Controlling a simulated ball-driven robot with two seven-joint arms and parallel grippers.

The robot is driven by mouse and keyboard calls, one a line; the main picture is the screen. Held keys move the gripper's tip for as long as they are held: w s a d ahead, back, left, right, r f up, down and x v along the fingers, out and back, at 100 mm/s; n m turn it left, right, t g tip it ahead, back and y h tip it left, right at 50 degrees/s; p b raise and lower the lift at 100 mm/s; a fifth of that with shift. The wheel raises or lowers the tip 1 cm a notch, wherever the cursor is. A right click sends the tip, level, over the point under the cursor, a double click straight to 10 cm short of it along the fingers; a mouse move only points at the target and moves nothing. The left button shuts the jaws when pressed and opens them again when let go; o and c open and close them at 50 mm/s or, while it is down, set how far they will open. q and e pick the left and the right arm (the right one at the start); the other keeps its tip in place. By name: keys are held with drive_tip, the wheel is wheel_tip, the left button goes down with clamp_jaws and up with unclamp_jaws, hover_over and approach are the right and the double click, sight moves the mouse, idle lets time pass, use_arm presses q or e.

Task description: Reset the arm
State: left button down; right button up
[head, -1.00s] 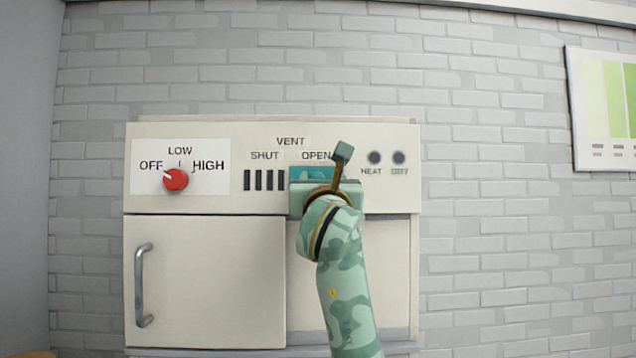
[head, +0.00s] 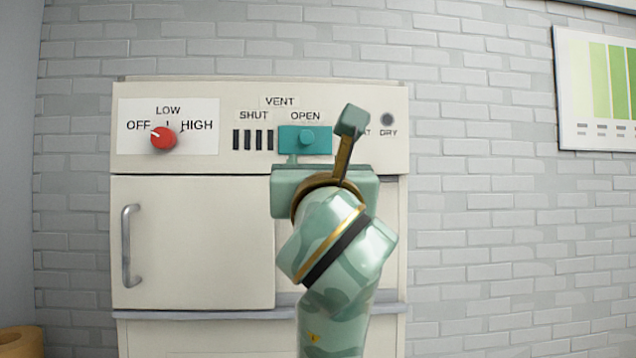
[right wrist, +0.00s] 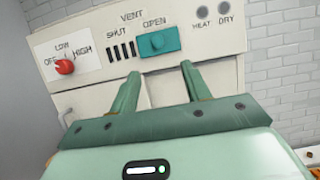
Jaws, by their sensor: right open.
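My right gripper (head: 322,178) is open and empty in front of the cabinet, below the vent control. In the right wrist view its two fingers (right wrist: 160,82) stand apart with nothing between them. The teal vent slide (head: 306,140), with a round knob, sits under the word OPEN; it also shows in the right wrist view (right wrist: 160,42), beyond the fingertips and apart from them. Dark vent slots (head: 253,140) show under SHUT. My left gripper is in neither view.
The cream cabinet (head: 190,250) has a shut door with a grey handle (head: 130,245). A red knob (head: 163,138) points toward OFF. The DRY lamp (head: 387,119) is dark. A green chart (head: 600,90) hangs right.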

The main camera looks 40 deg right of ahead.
drive_tip(key=shift+s+a+f, duration=0.2)
drive_tip(key=shift+s, duration=0.25)
